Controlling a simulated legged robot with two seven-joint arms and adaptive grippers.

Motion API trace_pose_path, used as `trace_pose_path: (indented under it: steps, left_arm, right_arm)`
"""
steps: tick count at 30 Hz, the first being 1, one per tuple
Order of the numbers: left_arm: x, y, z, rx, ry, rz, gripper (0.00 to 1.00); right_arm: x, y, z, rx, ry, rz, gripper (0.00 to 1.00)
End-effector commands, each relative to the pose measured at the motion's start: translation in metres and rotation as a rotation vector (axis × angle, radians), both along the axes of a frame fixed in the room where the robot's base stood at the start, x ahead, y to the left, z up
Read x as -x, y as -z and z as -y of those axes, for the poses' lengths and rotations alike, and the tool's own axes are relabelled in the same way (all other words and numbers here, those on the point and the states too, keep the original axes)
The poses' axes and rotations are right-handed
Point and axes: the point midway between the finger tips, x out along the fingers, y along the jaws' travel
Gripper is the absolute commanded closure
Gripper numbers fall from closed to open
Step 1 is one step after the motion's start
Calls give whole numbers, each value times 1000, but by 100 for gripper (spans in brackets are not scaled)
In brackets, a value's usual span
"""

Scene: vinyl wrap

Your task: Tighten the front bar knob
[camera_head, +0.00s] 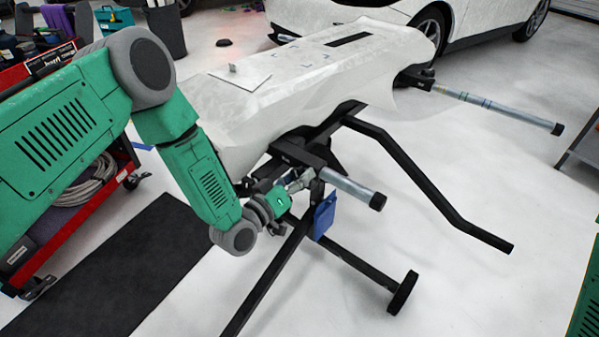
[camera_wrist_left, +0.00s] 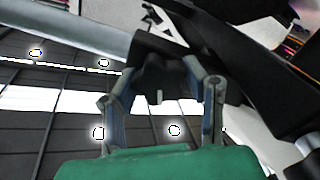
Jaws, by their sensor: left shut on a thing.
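The black knob (camera_wrist_left: 160,78) is a dark lobed piece in the middle of the left wrist view, under the black bracket. My left gripper (camera_wrist_left: 162,76) is shut on it, with one finger on each side. In the head view my left gripper (camera_head: 296,183) is at the near end of the stand, beside the near metal bar (camera_head: 350,187) with its black end cap. The knob itself is hidden there by the gripper and bracket. The bar also crosses the upper left of the wrist view (camera_wrist_left: 65,36). My right gripper is out of view.
A white car panel (camera_head: 310,80) lies on the black stand (camera_head: 430,185). A second metal bar (camera_head: 490,105) sticks out at the far end. A blue tag-like piece (camera_head: 325,215) hangs below the near bar.

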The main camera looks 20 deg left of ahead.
Motion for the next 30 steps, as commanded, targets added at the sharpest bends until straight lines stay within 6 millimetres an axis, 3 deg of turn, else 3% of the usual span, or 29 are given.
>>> trace_pose_path:
  steps: [1, 15, 30]
  left_arm:
    - [5, 7, 2, -49, 9, -5, 89]
    - [5, 8, 1, -429, 9, 149, 89]
    - [5, 8, 0, -615, 8, 228, 89]
  right_arm:
    - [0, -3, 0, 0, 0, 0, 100]
    - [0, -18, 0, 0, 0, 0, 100]
    - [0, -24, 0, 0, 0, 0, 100]
